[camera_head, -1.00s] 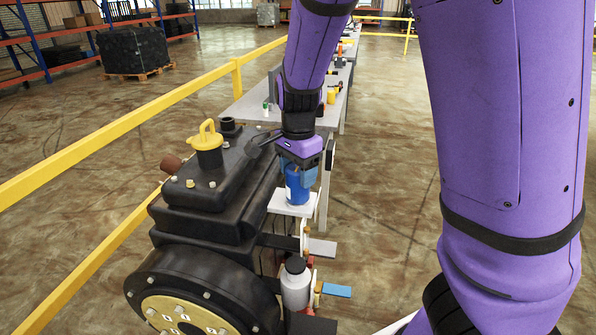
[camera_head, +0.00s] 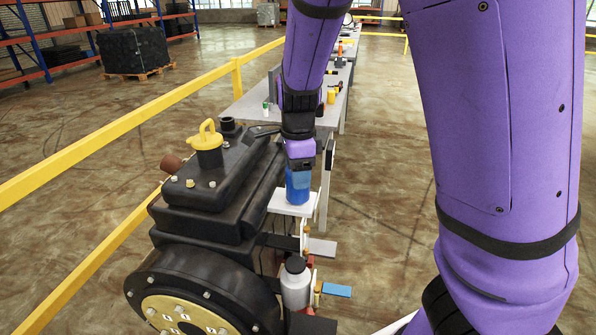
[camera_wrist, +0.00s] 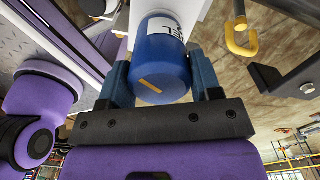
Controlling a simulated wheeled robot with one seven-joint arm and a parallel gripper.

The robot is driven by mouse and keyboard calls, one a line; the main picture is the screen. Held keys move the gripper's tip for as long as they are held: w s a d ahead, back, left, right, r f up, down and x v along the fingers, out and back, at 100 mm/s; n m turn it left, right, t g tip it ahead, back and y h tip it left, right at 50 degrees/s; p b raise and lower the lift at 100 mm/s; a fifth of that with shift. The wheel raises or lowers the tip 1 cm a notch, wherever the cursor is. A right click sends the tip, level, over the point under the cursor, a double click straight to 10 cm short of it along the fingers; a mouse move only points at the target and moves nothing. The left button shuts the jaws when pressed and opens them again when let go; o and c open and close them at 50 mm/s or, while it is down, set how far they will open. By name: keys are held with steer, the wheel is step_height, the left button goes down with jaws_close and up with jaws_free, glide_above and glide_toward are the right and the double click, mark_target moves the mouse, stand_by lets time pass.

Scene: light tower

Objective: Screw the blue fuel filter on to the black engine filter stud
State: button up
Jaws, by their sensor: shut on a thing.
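The blue fuel filter (camera_head: 298,188) is upright over a small white plate (camera_head: 283,208) at the right side of the black engine (camera_head: 210,190). My gripper (camera_head: 299,168) comes down from above and is shut on the filter's upper part. The filter stud is hidden in both views. I cannot tell whether the filter touches the plate.
A yellow handle (camera_head: 208,140) rises from the engine's top. A white bottle (camera_head: 295,282) stands nearer, with a blue lever (camera_head: 336,290) and a grey lever (camera_head: 320,249) beside it. A yellow rail (camera_head: 120,127) runs along the left. A grey table (camera_head: 247,104) stands behind.

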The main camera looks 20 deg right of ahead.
steer(key=m, duration=0.3)
steer(key=shift+s+f+m, duration=0.1)
steer(key=shift+m, duration=0.7)
steer(key=m, duration=0.2)
steer(key=shift+a+f+m, duration=0.1)
steer(key=shift+m, duration=0.3)
steer(key=shift+s+m, duration=0.1)
steer(key=shift+m, duration=1)
steer(key=shift+f+m, duration=0.1)
steer(key=shift+m, duration=0.8)
steer(key=m, duration=0.3)
steer(key=shift+m, duration=0.3)
